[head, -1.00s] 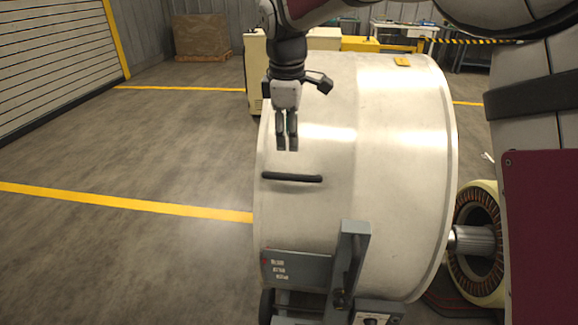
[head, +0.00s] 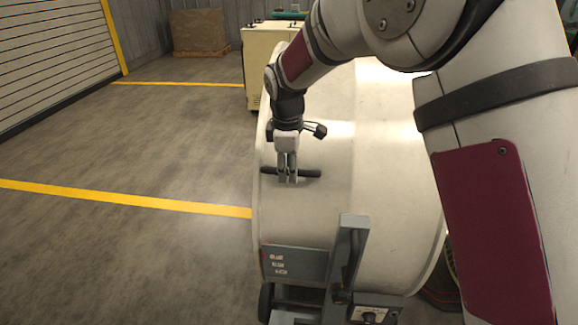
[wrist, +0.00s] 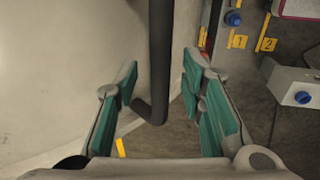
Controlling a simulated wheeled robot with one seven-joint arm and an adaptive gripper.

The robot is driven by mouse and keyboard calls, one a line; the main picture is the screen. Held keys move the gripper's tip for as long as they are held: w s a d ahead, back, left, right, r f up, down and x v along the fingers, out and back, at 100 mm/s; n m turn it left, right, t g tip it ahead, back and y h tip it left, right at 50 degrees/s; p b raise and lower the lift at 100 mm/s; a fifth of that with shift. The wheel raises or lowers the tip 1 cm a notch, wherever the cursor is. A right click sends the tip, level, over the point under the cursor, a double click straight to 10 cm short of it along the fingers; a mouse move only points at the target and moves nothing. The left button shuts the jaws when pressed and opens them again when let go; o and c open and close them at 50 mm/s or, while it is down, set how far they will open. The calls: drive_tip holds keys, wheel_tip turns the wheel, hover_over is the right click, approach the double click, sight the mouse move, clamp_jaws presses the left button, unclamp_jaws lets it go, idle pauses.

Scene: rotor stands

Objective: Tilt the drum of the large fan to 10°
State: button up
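The large fan's drum (head: 390,165) is a wide cream cylinder lying on its side on a grey stand (head: 295,264). A dark bar handle (head: 309,173) is fixed to the drum's curved face. My gripper (head: 288,180) is at this handle, pointing down over it. In the wrist view my gripper (wrist: 160,68) has its green-padded fingers apart, one on each side of the handle (wrist: 159,50). Gaps show between the bar and both pads. The drum surface fills the left of the wrist view. My arm hides the drum's upper right part. I cannot read a tilt angle.
A grey upright post (head: 346,258) rises from the stand in front of the drum. A cream cabinet (head: 265,60) stands behind, and a brown crate (head: 198,32) at the back wall. The floor left of the drum is open, crossed by yellow lines.

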sight(265, 170)
clamp_jaws()
drive_tip(key=a+f, duration=0.1)
drive_tip(key=a, duration=0.1)
drive_tip(key=a+f+h+b, duration=0.1)
drive_tip(key=a+f+h, duration=0.1)
drive_tip(key=a, duration=0.1)
drive_tip(key=shift+w+a+f+b, duration=0.1)
drive_tip(key=shift+a+f+b, duration=0.2)
drive_tip(key=shift+a+b, duration=0.1)
drive_tip(key=shift+d, duration=0.1)
unclamp_jaws()
drive_tip(key=shift+r, duration=0.1)
drive_tip(key=v, duration=1.2)
